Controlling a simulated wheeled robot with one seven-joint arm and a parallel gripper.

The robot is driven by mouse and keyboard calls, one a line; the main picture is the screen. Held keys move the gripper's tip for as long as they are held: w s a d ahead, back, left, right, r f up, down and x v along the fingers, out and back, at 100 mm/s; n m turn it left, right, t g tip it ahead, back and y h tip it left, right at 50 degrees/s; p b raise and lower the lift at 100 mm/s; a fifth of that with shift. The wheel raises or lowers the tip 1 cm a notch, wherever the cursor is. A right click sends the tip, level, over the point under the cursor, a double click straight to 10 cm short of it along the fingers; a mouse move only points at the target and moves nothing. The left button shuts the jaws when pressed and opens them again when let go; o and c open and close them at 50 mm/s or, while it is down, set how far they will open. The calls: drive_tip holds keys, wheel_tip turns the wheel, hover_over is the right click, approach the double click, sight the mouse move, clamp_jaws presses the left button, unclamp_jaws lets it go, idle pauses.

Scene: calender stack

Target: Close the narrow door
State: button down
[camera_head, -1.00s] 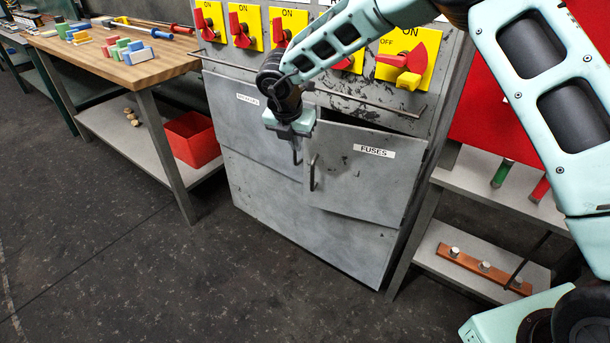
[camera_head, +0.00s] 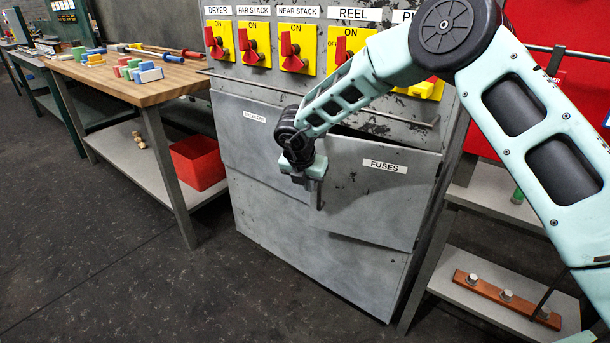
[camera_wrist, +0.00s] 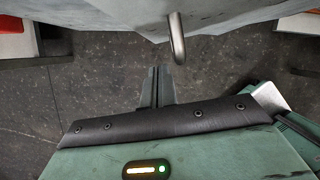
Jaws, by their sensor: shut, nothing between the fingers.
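The grey FUSES door (camera_head: 375,200) stands slightly ajar in the head view, with a dark gap along its top and its lower edge out from the cabinet. The BREAKERS door (camera_head: 255,140) to its left lies flat with the cabinet front. My gripper (camera_head: 318,200) is shut and empty at the left edge of the FUSES door. In the wrist view my shut fingers (camera_wrist: 158,85) are close to the curved metal door handle (camera_wrist: 177,40), below and left of it; contact cannot be told. The grey door surface (camera_wrist: 120,15) fills the top there.
The cabinet's switch panel has a rail (camera_head: 380,115) above the doors. A wooden-topped workbench (camera_head: 150,90) with a red bin (camera_head: 198,163) below stands left. A shelf (camera_head: 470,300) with a copper bar stands close on the right. The floor in front is clear.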

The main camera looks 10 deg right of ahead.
drive_tip(key=shift+w+d+r, duration=0.1)
drive_tip(key=shift+w+d, duration=0.4)
drive_tip(key=shift+w, duration=0.25)
drive_tip(key=shift+w+d+r, duration=0.1)
drive_tip(key=shift+w+d, duration=0.4)
drive_tip(key=shift+w, duration=0.25)
drive_tip(key=w+d+m+p, duration=0.2)
drive_tip(key=w+d+p, duration=0.1)
drive_tip(key=w, duration=0.2)
drive_tip(key=shift+d+h, duration=0.15)
drive_tip(key=shift+h, duration=0.15)
drive_tip(key=shift+r, duration=0.1)
